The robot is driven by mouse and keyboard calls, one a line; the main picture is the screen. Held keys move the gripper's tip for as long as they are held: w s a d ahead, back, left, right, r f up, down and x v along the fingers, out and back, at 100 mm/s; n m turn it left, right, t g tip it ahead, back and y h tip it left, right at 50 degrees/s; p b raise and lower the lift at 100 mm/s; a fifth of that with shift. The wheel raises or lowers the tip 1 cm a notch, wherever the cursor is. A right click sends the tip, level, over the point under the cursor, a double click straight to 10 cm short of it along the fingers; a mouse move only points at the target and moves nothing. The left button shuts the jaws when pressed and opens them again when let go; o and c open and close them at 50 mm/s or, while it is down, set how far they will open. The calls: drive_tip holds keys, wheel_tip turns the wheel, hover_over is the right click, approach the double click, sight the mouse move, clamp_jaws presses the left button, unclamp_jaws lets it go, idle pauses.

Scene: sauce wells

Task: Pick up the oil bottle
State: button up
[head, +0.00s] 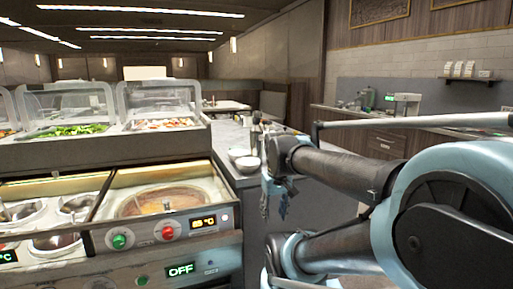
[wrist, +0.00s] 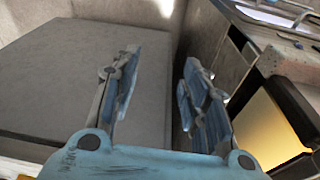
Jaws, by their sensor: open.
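No bottle can be made out for certain as the oil bottle. A slim dark upright shape (head: 256,120) stands behind the white bowls on the counter, partly hidden by my arm, and it may be a bottle. My gripper (head: 273,203) hangs fingers down beside the counter's right side in the head view. In the wrist view my gripper (wrist: 162,65) has its two blue fingers apart with nothing between them. No bottle shows in the wrist view.
White bowls (head: 246,160) sit on the grey counter (head: 229,136). A sauce well unit (head: 165,240) with knobs and lit displays fills the left front. Clear-lidded food trays (head: 158,100) stand behind it. A back counter (head: 385,133) holds small items at right.

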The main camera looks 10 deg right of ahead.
drive_tip(key=w+r+n, duration=0.3)
drive_tip(key=w+r, duration=0.7)
drive_tip(key=r, duration=0.4)
drive_tip(key=w+r+n, duration=0.3)
drive_tip(key=w+r, duration=0.6)
drive_tip(key=r, duration=0.5)
wheel_tip(320, 180, up, 17)
drive_tip(key=n+g, duration=0.2)
drive_tip(key=n, duration=0.3)
hover_over(256, 113)
drive_tip(key=f, duration=1.1)
drive_tip(key=w+f, duration=0.1)
drive_tip(key=f, duration=0.5)
drive_tip(key=shift+d+f, duration=0.2)
drive_tip(key=shift+f, duration=0.1)
drive_tip(key=shift+c, duration=0.3)
clamp_jaws()
